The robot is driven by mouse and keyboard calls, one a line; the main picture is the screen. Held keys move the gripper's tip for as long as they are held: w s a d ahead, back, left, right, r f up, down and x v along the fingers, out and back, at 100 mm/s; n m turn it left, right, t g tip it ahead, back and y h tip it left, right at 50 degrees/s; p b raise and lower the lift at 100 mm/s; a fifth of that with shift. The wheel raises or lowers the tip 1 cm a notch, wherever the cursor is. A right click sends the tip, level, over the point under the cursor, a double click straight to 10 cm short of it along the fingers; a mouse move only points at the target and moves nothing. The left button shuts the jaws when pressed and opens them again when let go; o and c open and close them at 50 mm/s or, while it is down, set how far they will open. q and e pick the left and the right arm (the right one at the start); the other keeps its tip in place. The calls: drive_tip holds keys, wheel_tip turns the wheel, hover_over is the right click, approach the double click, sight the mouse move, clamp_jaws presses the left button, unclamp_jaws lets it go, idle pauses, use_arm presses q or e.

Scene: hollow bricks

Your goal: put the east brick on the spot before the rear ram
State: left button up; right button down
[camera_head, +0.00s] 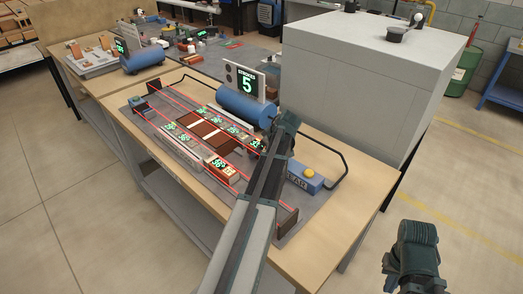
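Several reddish-brown bricks or slots (207,133) lie in the middle of the grey fixture plate (187,172), among small green-lit number displays. A lighter reddish brick (229,173) with a green number sits nearer the front; I cannot tell which brick is the east one. A blue cylinder (240,106) lies behind the rows. No label shows which part is the rear ram. One of my arms crosses the plate's right part; its gripper is not clear and it hides things there. My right gripper (413,262) seems to be at lower right, away from the bench, its fingers unclear.
A sign reading STROKES 5 (246,82) stands behind the cylinder. A blue box (304,178) with a yellow button and partly hidden lettering is right of my arm. A large grey cabinet (350,85) stands behind the bench. The wooden bench top (352,205) is bare at right.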

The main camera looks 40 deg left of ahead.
use_arm(q)
drive_tip(key=shift+r, duration=0.15)
drive_tip(key=shift+d+r+p, duration=0.2)
drive_tip(key=shift+r+p, duration=0.3)
drive_tip(key=shift+p, duration=0.15)
drive_tip(key=p+v, duration=0.9)
drive_tip(key=v, duration=0.2)
